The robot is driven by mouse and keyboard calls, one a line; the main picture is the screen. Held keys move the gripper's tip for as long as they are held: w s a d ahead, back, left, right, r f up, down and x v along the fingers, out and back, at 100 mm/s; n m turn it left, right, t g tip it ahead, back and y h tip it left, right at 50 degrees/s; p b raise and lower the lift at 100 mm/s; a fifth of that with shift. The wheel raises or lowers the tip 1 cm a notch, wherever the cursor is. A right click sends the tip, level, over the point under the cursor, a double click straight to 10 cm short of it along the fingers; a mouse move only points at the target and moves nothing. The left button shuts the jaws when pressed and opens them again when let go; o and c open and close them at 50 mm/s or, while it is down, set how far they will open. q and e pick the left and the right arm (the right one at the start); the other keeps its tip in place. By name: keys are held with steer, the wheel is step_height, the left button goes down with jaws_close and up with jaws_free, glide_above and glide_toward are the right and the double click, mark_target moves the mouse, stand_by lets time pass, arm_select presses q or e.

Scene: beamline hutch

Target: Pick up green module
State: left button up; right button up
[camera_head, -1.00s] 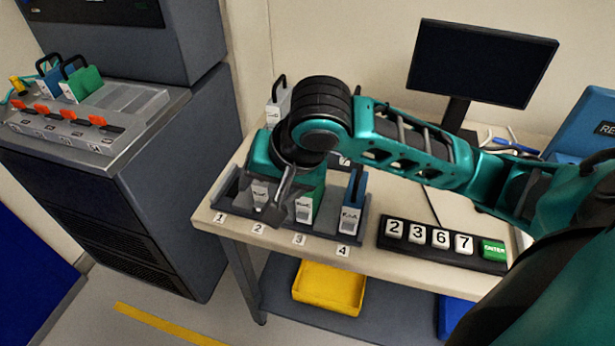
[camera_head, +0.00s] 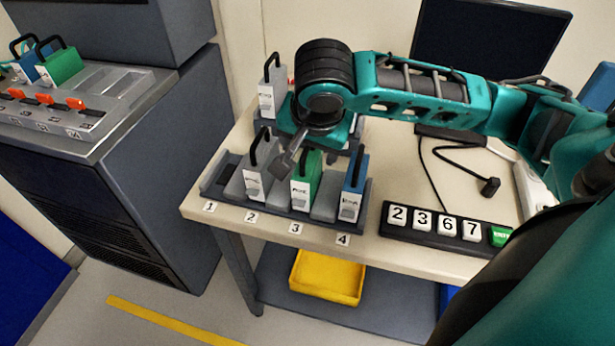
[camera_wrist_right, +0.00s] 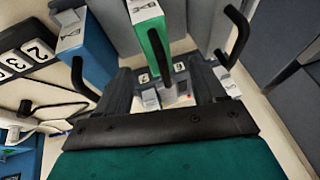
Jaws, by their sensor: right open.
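A green module (camera_head: 305,182) with a white front label and a black handle stands upright in the grey tray (camera_head: 330,233), above number 3. A white module (camera_head: 257,178) stands at number 2 and a blue module (camera_head: 353,190) at number 4. My right gripper (camera_head: 287,160) is above the tray near the green module's top and partly hides its handle. In the right wrist view, the open fingers (camera_wrist_right: 162,88) lie on either side of the green module (camera_wrist_right: 150,35) and its handle; contact cannot be told. My left gripper is out of view.
Another white module (camera_head: 268,95) stands behind the tray. A keypad (camera_head: 445,228) lies to the right, with a monitor (camera_head: 490,50) behind. A rack (camera_head: 120,105) at left holds another green module (camera_head: 62,66). A yellow bin (camera_head: 328,280) is on the lower shelf.

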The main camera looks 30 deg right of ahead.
mark_target(311, 154)
steer(key=f, duration=0.1)
steer(key=w+d+f, duration=0.1)
steer(key=f+b, duration=0.1)
steer(key=shift+w+d+f, duration=0.2)
steer(key=shift+w+d, duration=0.15)
steer(key=shift+d, duration=0.05)
steer(key=shift+w+f, duration=0.15)
steer(key=shift+f, duration=0.1)
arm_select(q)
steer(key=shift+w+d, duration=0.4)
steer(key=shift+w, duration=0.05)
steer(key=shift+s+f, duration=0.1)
arm_select(e)
steer(key=c, duration=1.3)
steer(key=shift+o, duration=0.2)
steer(key=shift+r, duration=0.2)
step_height(311, 154, up, 19)
steer(key=p, duration=0.5)
steer(key=shift+p, duration=0.3)
jaws_close()
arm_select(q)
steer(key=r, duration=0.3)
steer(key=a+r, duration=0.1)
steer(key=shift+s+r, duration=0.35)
arm_select(e)
steer(key=shift+r, duration=0.35)
